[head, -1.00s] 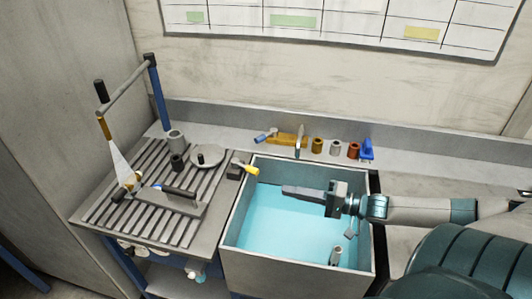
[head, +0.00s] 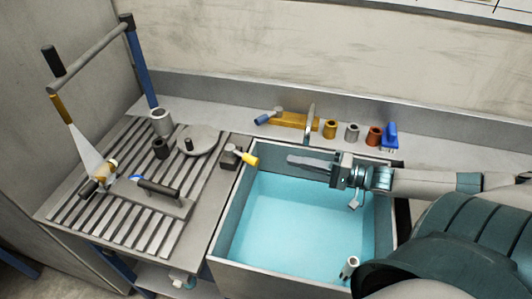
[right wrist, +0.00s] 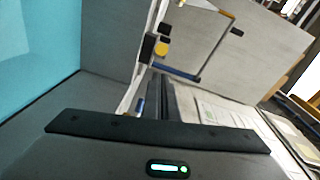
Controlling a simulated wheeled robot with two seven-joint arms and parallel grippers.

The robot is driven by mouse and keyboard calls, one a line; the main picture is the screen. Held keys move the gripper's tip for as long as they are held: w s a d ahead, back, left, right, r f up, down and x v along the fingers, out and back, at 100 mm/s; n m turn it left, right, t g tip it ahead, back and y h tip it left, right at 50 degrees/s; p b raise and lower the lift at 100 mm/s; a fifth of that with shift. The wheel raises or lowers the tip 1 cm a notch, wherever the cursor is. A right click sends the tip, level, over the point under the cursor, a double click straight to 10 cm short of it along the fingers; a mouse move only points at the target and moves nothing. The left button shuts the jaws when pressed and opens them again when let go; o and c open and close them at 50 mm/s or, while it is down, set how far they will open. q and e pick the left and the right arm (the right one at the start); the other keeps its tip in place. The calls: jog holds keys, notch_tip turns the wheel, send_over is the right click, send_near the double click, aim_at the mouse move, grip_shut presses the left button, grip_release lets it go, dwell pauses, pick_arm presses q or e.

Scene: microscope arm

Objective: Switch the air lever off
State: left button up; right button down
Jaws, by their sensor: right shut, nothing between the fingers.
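A lever with a yellow grip (head: 250,159) sticks out of a small dark block (head: 231,156) on the bench, at the basin's back left corner; it looks like the air lever. Its grip points right, toward the basin. It also shows as a yellow end on a black block in the right wrist view (right wrist: 162,48). My right gripper (head: 290,160) is shut and empty over the back of the basin. Its tips point left at the yellow grip, with a small gap between them in the head view. My left gripper is not in view.
The basin (head: 222,238) holds blue water. Behind it stand a brass valve piece with a blue handle (head: 264,119), a thin upright spout (head: 309,122) and several small cups. A slatted rack (head: 110,215) at left carries a long-handled tool (head: 155,187) and a round disc (head: 200,138).

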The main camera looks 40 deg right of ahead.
jog(key=shift+a+r, duration=0.1)
jog(key=shift+w, duration=0.1)
jog(key=p, duration=0.2)
send_near(243, 157)
jog(key=w+d, duration=0.1)
jog(key=w, duration=0.2)
jog(key=shift+w+a+f+p, duration=0.15)
jog(key=shift+w+a, duration=0.05)
jog(key=shift+w, duration=0.35)
jog(key=shift+w+a+f+p, duration=0.1)
jog(key=shift+w+a+p, duration=0.1)
jog(key=shift+w, duration=0.4)
